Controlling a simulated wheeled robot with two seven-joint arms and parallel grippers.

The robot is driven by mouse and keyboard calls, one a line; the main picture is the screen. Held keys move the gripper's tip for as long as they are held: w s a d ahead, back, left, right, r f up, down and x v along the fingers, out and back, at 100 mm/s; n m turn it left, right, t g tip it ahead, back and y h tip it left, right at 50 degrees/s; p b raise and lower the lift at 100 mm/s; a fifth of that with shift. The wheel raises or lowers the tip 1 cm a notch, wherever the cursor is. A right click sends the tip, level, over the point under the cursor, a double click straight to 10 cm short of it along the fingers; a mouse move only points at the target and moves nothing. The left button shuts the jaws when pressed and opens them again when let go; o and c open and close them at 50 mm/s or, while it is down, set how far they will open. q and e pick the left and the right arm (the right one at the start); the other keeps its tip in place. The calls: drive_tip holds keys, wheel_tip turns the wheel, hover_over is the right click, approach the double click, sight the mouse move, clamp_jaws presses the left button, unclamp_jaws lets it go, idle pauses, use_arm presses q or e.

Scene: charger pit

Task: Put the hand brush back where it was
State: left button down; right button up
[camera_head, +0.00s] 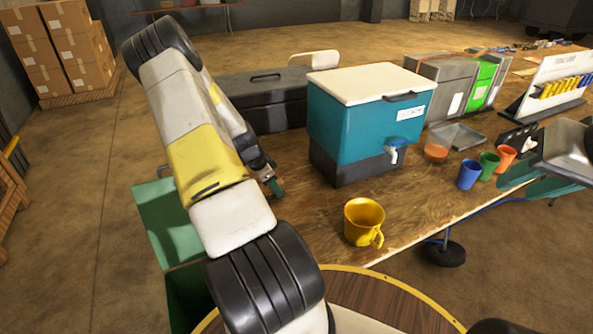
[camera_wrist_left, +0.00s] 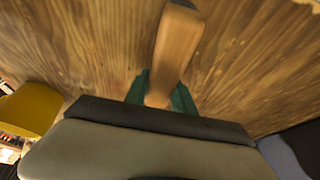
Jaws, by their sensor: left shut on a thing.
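The hand brush shows only as its wooden handle (camera_wrist_left: 176,45) in the left wrist view. My left gripper (camera_head: 274,186) is low over the near left part of the wooden table (camera_head: 300,212), left of the teal cooler. Its green fingers are shut around the handle, with wood-grained tabletop close behind. The brush head and bristles are hidden. I cannot tell whether the brush touches the table.
The teal cooler (camera_head: 345,120) stands right of the left gripper, with a dark case (camera_head: 262,95) behind. A yellow mug (camera_head: 364,222) stands near the table's front edge. Blue (camera_head: 468,175), green (camera_head: 489,165) and orange (camera_head: 506,158) cups stand farther right. A green bin (camera_head: 160,205) is at the left.

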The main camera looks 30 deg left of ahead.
use_arm(q)
drive_tip(key=c, duration=1.1)
unclamp_jaws()
drive_tip(key=shift+f, duration=0.1)
drive_tip(key=shift+o, duration=0.2)
